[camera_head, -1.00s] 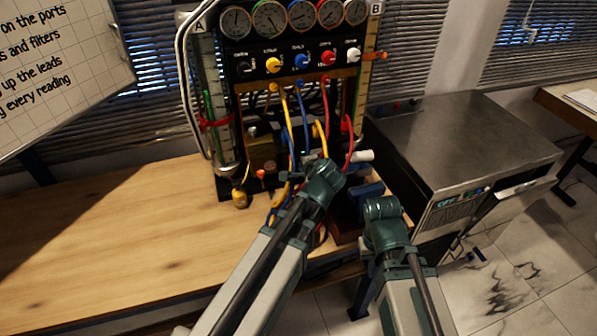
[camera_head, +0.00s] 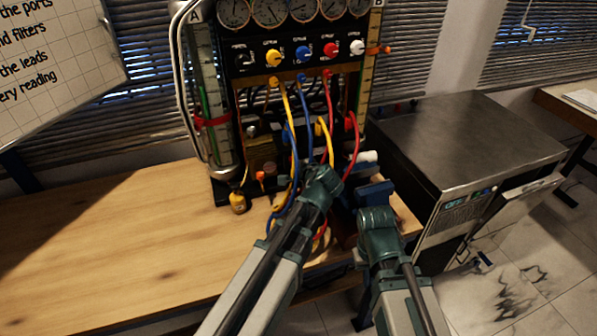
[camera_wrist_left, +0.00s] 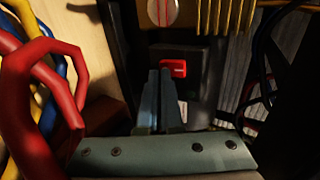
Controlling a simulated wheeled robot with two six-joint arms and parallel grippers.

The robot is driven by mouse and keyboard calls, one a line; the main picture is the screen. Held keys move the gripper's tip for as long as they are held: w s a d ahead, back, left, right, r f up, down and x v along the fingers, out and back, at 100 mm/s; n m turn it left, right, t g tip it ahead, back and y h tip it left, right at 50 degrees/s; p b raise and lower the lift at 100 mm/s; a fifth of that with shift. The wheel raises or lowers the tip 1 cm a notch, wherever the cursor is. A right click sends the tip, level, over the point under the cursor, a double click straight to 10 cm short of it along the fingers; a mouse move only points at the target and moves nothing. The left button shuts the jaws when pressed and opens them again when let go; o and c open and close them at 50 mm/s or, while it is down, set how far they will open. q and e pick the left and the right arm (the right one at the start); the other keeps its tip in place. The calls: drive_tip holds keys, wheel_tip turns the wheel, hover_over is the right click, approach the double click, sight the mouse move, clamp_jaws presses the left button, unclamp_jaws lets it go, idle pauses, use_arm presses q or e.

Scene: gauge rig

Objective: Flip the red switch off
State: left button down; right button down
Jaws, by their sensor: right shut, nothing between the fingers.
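The red switch (camera_wrist_left: 174,68) is a small red rocker on a dark plate in the left wrist view. My left gripper (camera_wrist_left: 160,74) points at it with its grey-blue fingers together and empty. The fingertips lie just below and left of the switch; I cannot tell whether they touch it. In the head view the left wrist reaches into the cables of the gauge rig (camera_head: 300,62), which hide its fingers and the switch. My right gripper (camera_head: 375,192) is shut and empty, with blue fingers, at the rig's lower right.
Blue, yellow and red cables (camera_head: 330,110) hang in front of the rig. A thick red cable (camera_wrist_left: 30,110) is close to the left gripper. A metal cabinet (camera_head: 465,140) stands to the right. The wooden bench (camera_head: 100,250) is clear at left.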

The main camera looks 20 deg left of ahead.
use_arm(q)
drive_tip(key=shift+w+a+r, duration=0.1)
drive_tip(key=shift+w+r, duration=0.05)
drive_tip(key=shift+r, duration=0.05)
use_arm(e)
drive_tip(key=shift+r, duration=0.2)
use_arm(q)
drive_tip(key=shift+w+r+p, duration=0.1)
drive_tip(key=shift+r+p, duration=0.55)
drive_tip(key=shift+p, duration=0.2)
use_arm(e)
drive_tip(key=shift+r, duration=0.7)
drive_tip(key=shift+w, duration=0.1)
